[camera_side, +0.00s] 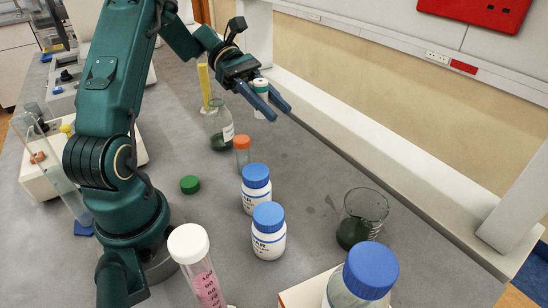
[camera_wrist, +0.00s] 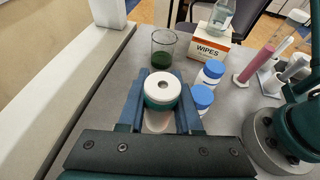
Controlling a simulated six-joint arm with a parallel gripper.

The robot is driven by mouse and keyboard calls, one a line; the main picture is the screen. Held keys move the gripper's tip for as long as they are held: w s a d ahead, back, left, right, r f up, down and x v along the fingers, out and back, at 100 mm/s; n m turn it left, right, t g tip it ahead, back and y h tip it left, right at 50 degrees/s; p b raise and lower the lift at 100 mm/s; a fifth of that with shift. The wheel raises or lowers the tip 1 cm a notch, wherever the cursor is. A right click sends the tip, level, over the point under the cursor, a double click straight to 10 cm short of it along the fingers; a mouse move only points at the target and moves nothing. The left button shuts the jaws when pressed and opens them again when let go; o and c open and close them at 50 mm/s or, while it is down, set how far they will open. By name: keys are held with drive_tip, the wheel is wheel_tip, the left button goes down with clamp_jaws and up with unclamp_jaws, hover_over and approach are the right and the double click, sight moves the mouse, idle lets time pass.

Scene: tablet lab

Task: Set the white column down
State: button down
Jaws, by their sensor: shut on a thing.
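The white column (camera_side: 261,100) is a short white cylinder with a green band near its top. My gripper (camera_side: 280,112) is shut on it, with one blue finger on each side. In the wrist view the column (camera_wrist: 162,88) stands between the fingers, its round white top with a central hole facing the camera. It looks roughly upright. Its lower part is largely hidden by the fingers, and I cannot tell whether its base touches the grey bench (camera_side: 310,150).
Blue-capped jars (camera_side: 256,188), a beaker (camera_side: 361,220) and a wipes box (camera_wrist: 209,48) stand farther off. A white rail (camera_side: 380,140) edges the bench.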

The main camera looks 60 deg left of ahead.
wheel_tip(320, 180, down, 2)
hover_over(317, 199)
wheel_tip(317, 199, down, 8)
drive_tip(key=shift+a+r, duration=0.1)
drive_tip(key=shift+r, duration=0.1)
drive_tip(key=shift+f, duration=2.05)
drive_tip(key=c, duration=0.6)
unclamp_jaws()
drive_tip(key=shift+f, duration=0.1)
